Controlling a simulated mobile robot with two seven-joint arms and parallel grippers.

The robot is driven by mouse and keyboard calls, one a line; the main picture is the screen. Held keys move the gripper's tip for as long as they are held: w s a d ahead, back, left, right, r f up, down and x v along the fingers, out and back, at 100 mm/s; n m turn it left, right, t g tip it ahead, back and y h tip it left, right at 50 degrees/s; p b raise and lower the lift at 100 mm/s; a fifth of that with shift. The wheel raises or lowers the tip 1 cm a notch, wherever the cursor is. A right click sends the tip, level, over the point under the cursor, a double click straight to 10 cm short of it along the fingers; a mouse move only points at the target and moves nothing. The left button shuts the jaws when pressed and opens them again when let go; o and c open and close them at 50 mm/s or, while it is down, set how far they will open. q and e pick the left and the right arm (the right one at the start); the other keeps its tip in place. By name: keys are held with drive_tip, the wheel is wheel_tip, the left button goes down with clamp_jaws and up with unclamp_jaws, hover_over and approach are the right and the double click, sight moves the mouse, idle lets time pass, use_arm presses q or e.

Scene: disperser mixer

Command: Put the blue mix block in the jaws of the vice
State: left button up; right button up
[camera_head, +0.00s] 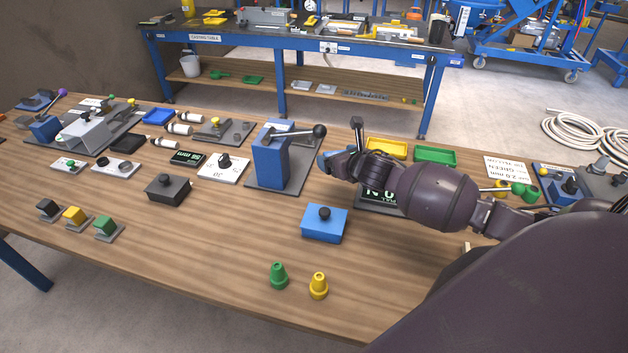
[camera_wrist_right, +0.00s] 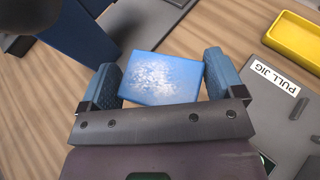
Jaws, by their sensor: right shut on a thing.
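The blue mix block (camera_wrist_right: 160,78), blue with a white speckled patch, sits between the two blue-padded fingers of my right gripper (camera_wrist_right: 161,72), which is shut on it. In the head view my right gripper (camera_head: 328,160) is above the table, just right of a tall blue fixture (camera_head: 270,160) with a black ball lever. The held block is mostly hidden there. At the far left stands a vice-like device with a grey block (camera_head: 86,133), a blue block and a purple ball handle; I cannot tell for sure which device is the vice. My left gripper is out of view.
A blue block with a black knob (camera_head: 325,224) lies in front of my right gripper. Yellow (camera_head: 386,148) and green (camera_head: 435,155) trays lie behind my arm.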

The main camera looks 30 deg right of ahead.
sight(336, 191)
drive_tip(key=shift+f+b, duration=0.35)
drive_tip(key=shift+f, duration=3.95)
drive_tip(key=shift+f, duration=0.1)
drive_tip(key=o, duration=0.9)
